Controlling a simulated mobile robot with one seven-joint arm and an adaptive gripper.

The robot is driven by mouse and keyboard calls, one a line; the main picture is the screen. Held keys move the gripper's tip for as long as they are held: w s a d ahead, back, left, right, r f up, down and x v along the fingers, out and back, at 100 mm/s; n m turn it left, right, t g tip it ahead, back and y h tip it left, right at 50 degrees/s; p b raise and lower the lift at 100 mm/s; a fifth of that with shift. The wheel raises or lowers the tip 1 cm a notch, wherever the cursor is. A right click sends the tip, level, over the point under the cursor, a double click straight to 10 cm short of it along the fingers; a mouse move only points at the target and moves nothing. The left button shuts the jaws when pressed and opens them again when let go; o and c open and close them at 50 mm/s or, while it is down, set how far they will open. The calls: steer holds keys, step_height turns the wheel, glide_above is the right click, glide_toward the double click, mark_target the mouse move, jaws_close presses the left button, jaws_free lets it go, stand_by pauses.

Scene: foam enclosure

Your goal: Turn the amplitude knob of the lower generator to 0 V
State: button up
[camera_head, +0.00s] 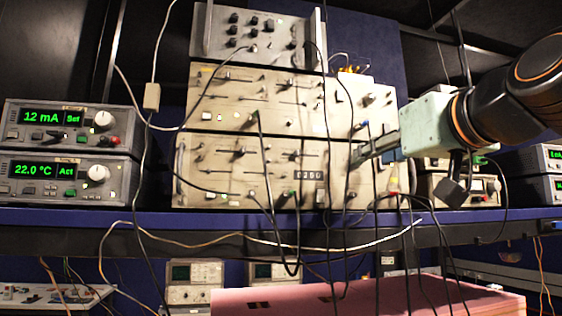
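The lower generator (225,187) is a wide beige panel with sliders, small knobs and a number window reading about "0350". It stands at the bottom of a stack on the blue shelf. My gripper (358,155) reaches in from the right, with its pale green body and grey fingers pointing left at the right part of this panel. The fingertips are at or just in front of the panel's upper right; I cannot tell whether they touch a knob. The fingers overlap in this view, so their opening is unclear. I cannot make out which knob is the amplitude knob.
A similar beige generator (285,100) sits directly above, with a grey unit (258,38) on top. Two display units, reading 12 mA (65,125) and 22.0 °C (60,178), stand left. Several cables hang across the panels. A pink block (370,299) lies below the shelf (250,220).

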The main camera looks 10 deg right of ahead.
steer(key=w, duration=0.5)
steer(key=shift+a+p, duration=0.1)
steer(key=shift+p, duration=0.3)
jaws_close()
